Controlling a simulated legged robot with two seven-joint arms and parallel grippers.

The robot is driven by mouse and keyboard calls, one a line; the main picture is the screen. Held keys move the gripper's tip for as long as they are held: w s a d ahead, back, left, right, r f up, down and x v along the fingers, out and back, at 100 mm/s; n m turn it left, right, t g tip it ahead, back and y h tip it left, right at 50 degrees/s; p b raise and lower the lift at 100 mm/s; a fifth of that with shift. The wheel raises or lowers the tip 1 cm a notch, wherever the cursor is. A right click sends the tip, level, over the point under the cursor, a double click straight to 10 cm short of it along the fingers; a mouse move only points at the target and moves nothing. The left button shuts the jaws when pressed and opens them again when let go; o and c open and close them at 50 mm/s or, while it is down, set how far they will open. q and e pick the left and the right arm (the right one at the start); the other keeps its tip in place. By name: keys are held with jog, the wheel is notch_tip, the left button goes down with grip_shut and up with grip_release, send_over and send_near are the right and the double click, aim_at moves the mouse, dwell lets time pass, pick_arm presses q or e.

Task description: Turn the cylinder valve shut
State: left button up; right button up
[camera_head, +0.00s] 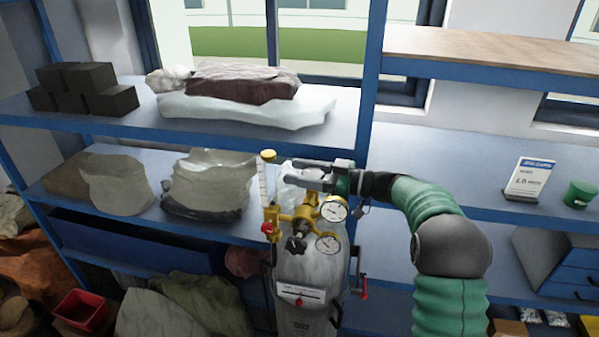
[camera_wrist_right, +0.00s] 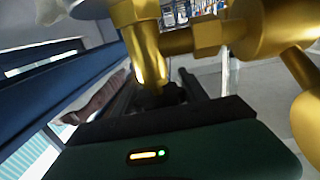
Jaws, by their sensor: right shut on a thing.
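A grey-white gas cylinder (camera_head: 290,268) stands upright in front of the shelves. Its brass regulator (camera_head: 305,213) carries two round gauges, a black knob (camera_head: 296,244), a red knob and a clear tube with a yellow cap. My right gripper (camera_head: 298,172) reaches in from the right at the cylinder's top, just above the brass fittings. In the wrist view its dark fingers (camera_wrist_right: 165,88) are closed around the cylinder valve (camera_wrist_right: 148,55), at the lower end of a brass part. The fingers and arm hide much of the grip. My left gripper is not in view.
Blue shelves behind hold dark blocks (camera_head: 85,88), folded cloths and wrapped bundles (camera_head: 210,183). On the right shelf stand a small sign (camera_head: 529,180) and a green tin (camera_head: 580,194). A red bin (camera_head: 80,310) is at lower left. Brass fittings crowd closely around my right gripper.

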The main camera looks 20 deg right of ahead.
jog(key=shift+c, duration=0.3)
jog(key=shift+d+m+t+h+b, duration=0.1)
jog(key=shift+m+t+h+b, duration=0.3)
jog(key=shift+t+b, duration=0.15)
jog(key=m+t+h+b, duration=0.1)
jog(key=m+t+h, duration=0.1)
jog(key=shift+w+d+h+b, duration=0.2)
jog(key=shift+h+b, duration=0.15)
jog(key=shift+h, duration=0.05)
jog(key=shift+w+m+t+h+b, duration=0.1)
jog(key=shift+m+t+h+b, duration=0.25)
jog(key=shift+m+h, duration=0.3)
jog(key=shift+w+d+r+m+t+h, duration=0.1)
jog(key=shift+d+m+t+h, duration=0.2)
jog(key=shift+h, duration=0.25)
jog(key=o, duration=1.2)
jog(key=shift+o, duration=0.8)
